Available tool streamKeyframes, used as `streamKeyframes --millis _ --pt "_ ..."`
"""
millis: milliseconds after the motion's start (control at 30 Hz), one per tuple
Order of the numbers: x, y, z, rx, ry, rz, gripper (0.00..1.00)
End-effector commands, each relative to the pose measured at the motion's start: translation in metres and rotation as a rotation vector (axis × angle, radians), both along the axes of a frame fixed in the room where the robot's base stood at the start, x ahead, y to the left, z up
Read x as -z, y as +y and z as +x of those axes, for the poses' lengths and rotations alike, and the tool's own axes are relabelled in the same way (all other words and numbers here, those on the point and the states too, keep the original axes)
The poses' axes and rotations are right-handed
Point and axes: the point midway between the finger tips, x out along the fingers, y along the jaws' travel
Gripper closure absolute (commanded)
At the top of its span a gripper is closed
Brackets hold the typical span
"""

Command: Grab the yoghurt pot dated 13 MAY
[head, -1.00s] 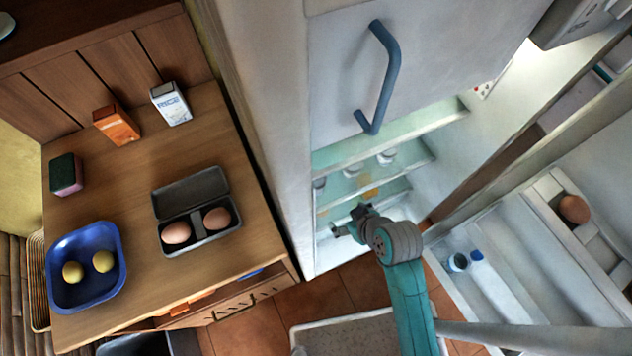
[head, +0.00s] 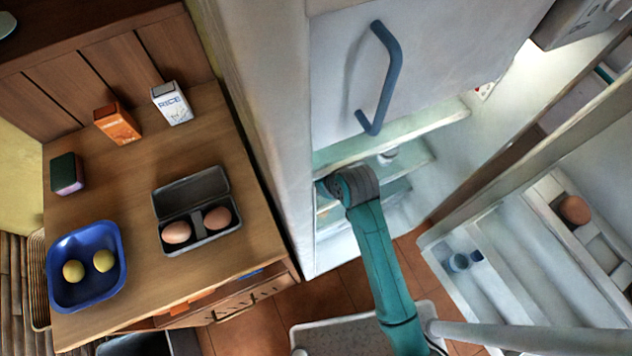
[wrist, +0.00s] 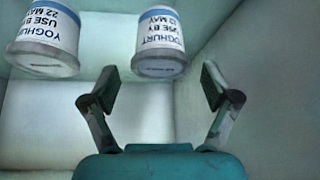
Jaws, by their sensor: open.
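In the wrist view, two white yoghurt pots with blue-edged labels show at the top, their print upside down. The left pot (wrist: 45,40) reads USE BY 22 MAY. The right pot (wrist: 161,42) appears to read USE BY 13 MAY, but its digits are small. My gripper (wrist: 157,88) is open and empty, and the right pot lies ahead between its two fingers, apart from them. In the head view, my gripper is hidden inside the fridge behind my arm.
The fridge side wall (head: 278,120) is close left of my arm. A wooden counter (head: 130,190) with food stands further left.

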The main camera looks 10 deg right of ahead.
Motion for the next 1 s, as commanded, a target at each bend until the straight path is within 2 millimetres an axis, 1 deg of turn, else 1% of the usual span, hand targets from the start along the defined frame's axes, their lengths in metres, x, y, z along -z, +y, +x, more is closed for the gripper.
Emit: streamKeyframes --millis 67,167,300,500,767,867,900,967,1000 --pt "0.001 0.002 0.003 0.000 0.000 0.000 0.13" --pt "0.007 0.004 0.007 -0.001 0.001 0.000 0.13" --pt "0.025 0.008 0.016 -0.001 0.003 -0.001 0.13" --pt "0.040 0.013 0.026 0.000 0.000 0.000 0.13" --pt "0.042 0.013 0.026 0.000 0.000 0.000 0.13" --pt "0.042 0.013 0.026 0.000 0.000 0.000 0.36" --pt "0.042 0.013 0.026 0.000 0.000 0.000 0.46" --pt "0.042 0.013 0.026 0.000 0.000 0.000 0.61" --pt "0.042 0.013 0.026 0.000 0.000 0.000 0.71"
